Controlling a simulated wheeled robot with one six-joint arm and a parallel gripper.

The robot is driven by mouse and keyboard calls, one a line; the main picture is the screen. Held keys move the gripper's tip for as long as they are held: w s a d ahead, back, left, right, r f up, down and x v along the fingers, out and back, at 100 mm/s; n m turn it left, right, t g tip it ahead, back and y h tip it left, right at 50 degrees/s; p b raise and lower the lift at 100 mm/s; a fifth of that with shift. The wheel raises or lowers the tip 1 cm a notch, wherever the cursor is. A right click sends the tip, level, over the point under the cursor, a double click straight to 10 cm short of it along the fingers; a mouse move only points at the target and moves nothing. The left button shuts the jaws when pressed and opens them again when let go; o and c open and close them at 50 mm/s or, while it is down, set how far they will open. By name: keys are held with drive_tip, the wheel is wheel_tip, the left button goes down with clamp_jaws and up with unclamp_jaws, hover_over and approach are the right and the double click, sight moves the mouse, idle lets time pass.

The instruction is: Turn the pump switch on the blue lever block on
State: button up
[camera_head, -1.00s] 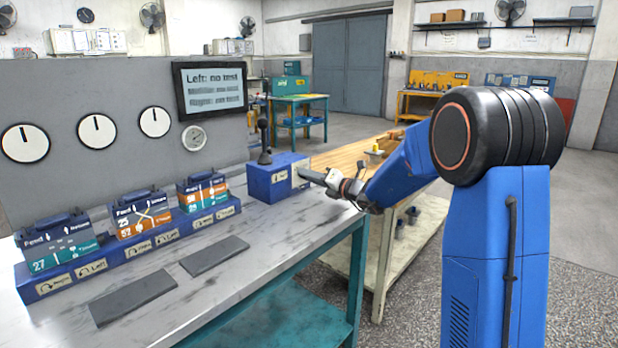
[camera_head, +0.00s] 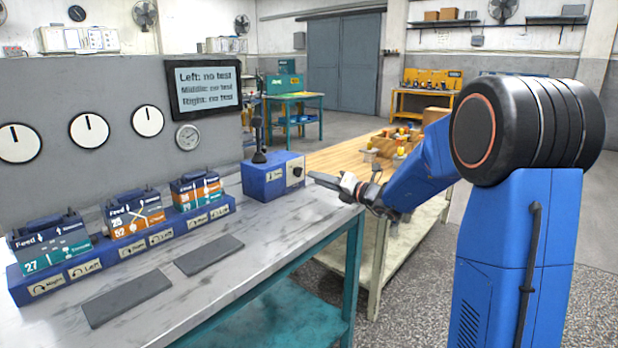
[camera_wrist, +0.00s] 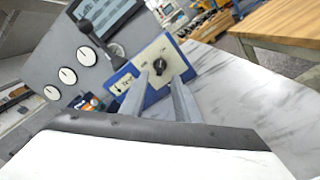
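The blue lever block (camera_head: 262,178) stands on the workbench, with a black lever (camera_head: 259,142) upright on top. Its right face bears a pale plate with a small black round knob (camera_head: 297,171), which also shows in the wrist view (camera_wrist: 160,66). My gripper (camera_head: 312,177) is just to the right of that face, apart from it. In the wrist view two grey fingers (camera_wrist: 158,92) point toward the plate with a gap between them, and the knob shows between and beyond their tips. The gripper is open and holds nothing.
Three labelled valve blocks (camera_head: 133,212) stand on a blue base to the left. Two flat dark grey pads (camera_head: 127,297) lie on the bench (camera_head: 262,240). A screen (camera_head: 205,85) and round gauges hang on the grey panel behind. A wooden table (camera_head: 345,160) is beyond.

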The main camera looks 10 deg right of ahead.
drive_tip(key=v, duration=1)
drive_tip(key=shift+s+d, duration=0.1)
drive_tip(key=shift+s, duration=0.1)
drive_tip(key=s+a+f+n+g, duration=0.3)
drive_tip(key=s+a+n+g, duration=0.4)
drive_tip(key=s+a+n, duration=0.8)
drive_tip(key=s+f+n+g+h, duration=0.35)
drive_tip(key=s+n, duration=0.45)
drive_tip(key=s, duration=0.6)
drive_tip(key=s+d+f+n+h, duration=0.2)
drive_tip(key=s+d+n+h, duration=0.1)
drive_tip(key=s+d+n, duration=0.3)
drive_tip(key=s+d+f+n+h, duration=0.2)
drive_tip(key=s+d+n+h, duration=0.2)
drive_tip(key=s+n, duration=0.3)
drive_tip(key=shift+d+f+n+t, duration=0.35)
drive_tip(key=shift+d+n, duration=0.55)
drive_tip(key=shift+n, duration=0.1)
